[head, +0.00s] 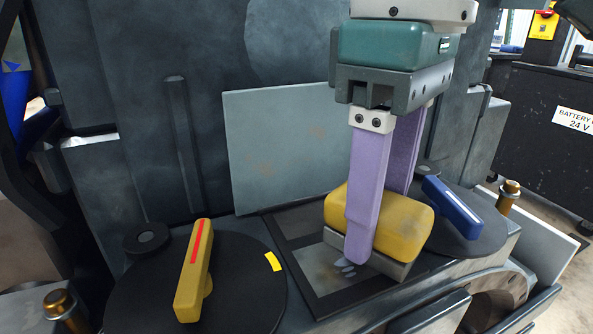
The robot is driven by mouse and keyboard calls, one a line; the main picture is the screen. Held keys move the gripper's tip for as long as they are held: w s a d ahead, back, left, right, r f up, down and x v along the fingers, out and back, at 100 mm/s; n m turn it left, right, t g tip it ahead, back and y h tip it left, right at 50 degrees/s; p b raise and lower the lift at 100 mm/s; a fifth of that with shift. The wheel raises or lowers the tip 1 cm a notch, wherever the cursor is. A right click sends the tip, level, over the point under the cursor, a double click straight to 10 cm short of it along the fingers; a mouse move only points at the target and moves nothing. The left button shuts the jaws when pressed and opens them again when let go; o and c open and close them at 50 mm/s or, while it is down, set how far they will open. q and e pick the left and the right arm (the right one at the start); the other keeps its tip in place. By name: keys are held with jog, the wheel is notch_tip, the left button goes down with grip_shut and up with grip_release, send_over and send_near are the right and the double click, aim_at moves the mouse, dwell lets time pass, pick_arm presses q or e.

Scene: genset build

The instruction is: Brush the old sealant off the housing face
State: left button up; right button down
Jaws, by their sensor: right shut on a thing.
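My right gripper (384,215) comes down from above with its purple fingers shut on a yellow block-shaped brush (408,234) with a grey underside. The near finger lies across the brush's front side; the far fingertip is hidden behind it. The brush is over the right part of the housing face (313,262), a flat grey patch with a dark border. It looks to be on or just above the face; I cannot tell if it touches. Small pale spots of old sealant (348,268) show by the near fingertip. The brush hides part of the face. My left gripper is not in view.
A yellow handle with a red stripe (194,272) stands on a black disc at left. A blue handle (452,207) is on a dark disc close right of the brush. A grey plate (275,145) stands behind. Brass bolts (508,196) stick up at the sides.

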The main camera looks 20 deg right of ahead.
jog(key=shift+s+a, duration=0.1)
jog(key=shift+a, duration=1.65)
jog(key=shift+a+b, duration=0.55)
jog(key=shift+a, duration=0.65)
jog(key=shift+r+p, duration=0.35)
jog(key=shift+r, duration=0.2)
notch_tip(320, 180, up, 6)
jog(key=p, duration=0.3)
